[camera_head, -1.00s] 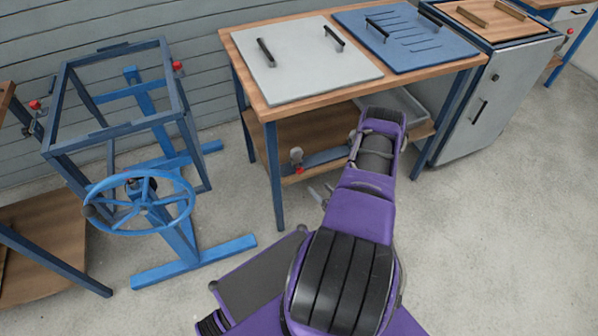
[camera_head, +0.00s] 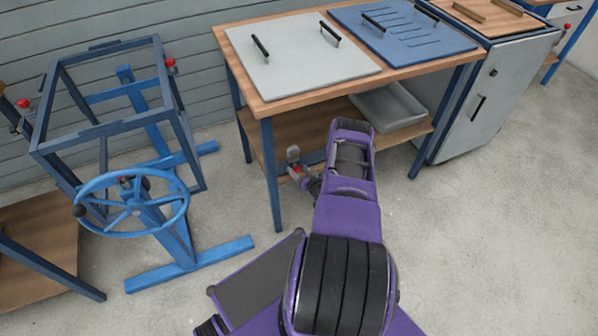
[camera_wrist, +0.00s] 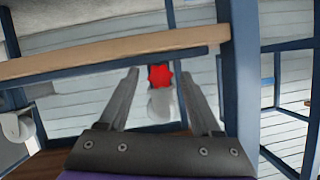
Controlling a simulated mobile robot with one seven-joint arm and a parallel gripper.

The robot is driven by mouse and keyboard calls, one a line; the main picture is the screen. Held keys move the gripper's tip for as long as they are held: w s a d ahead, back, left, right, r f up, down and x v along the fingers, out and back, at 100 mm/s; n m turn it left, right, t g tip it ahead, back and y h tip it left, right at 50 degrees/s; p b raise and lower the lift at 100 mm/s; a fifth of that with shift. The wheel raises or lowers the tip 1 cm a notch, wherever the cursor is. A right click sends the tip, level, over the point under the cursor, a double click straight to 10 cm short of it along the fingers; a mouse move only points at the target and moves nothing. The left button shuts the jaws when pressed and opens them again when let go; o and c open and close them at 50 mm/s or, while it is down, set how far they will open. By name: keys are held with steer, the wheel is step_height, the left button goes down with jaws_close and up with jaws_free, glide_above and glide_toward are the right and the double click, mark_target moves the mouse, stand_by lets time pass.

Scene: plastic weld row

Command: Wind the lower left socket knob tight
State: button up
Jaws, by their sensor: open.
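A red lobed knob (camera_head: 295,169) with a pale grey socket part (camera_head: 293,152) sits low at the left end of the wooden bench, near its lower shelf. In the wrist view the red knob (camera_wrist: 160,76) shows between my fingertips, with a whitish part below it. My gripper (camera_wrist: 164,73) is open, one finger on each side of the knob in the picture. Contact and exact distance cannot be told. In the head view my gripper (camera_head: 312,182) is close to the knob's right, partly hidden by my purple arm.
The bench top (camera_head: 270,99) overhangs the knob, and a blue leg (camera_head: 271,175) stands beside it. A grey tray (camera_head: 390,105) lies on the lower shelf. A blue handwheel stand (camera_head: 150,215) is at left, with clear floor between.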

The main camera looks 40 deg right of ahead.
jaws_close()
stand_by(0.3)
steer(key=shift+a+n+h, duration=0.2)
steer(key=shift+n+h, duration=0.5)
steer(key=shift+n, duration=0.3)
steer(key=shift+n+h, duration=0.5)
steer(key=shift+n, duration=0.1)
jaws_free()
steer(key=shift+s, duration=0.1)
